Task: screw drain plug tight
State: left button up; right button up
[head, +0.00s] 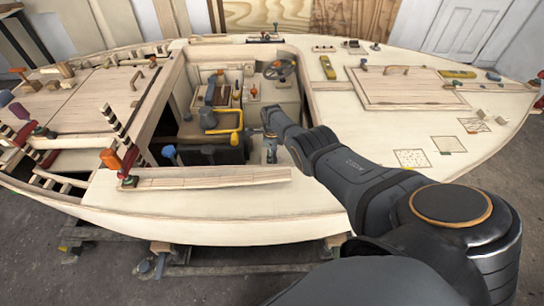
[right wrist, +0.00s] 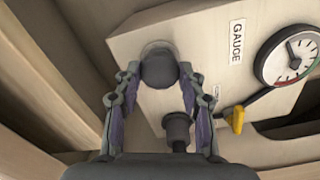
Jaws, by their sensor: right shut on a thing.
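A dark, round plug (right wrist: 158,68) sits against the pale panel (right wrist: 215,30) in the right wrist view, with a pale ring partly showing behind it. I take it for the drain plug. My right gripper (right wrist: 160,72) has its fingertips on either side of the plug and is shut on it. How far the plug is seated cannot be told. In the head view my right arm reaches down into the open cockpit, and its gripper (head: 270,146) is small there; the plug cannot be made out. My left gripper is not in view.
In the right wrist view, a second dark knob (right wrist: 177,128) stands below the plug, between my fingers. A yellow-handled lever (right wrist: 237,120) and a round gauge (right wrist: 290,56) are to the right.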

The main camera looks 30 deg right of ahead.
jog(key=m, duration=0.4)
jog(key=shift+w+d+r, duration=0.15)
jog(key=shift+w+r, duration=0.2)
jog(key=shift+m, duration=2.5)
jog(key=o, duration=0.9)
jog(key=shift+o, duration=1.2)
jog(key=shift+s, duration=0.15)
jog(key=shift+f, duration=0.1)
jog(key=shift+f, duration=0.1)
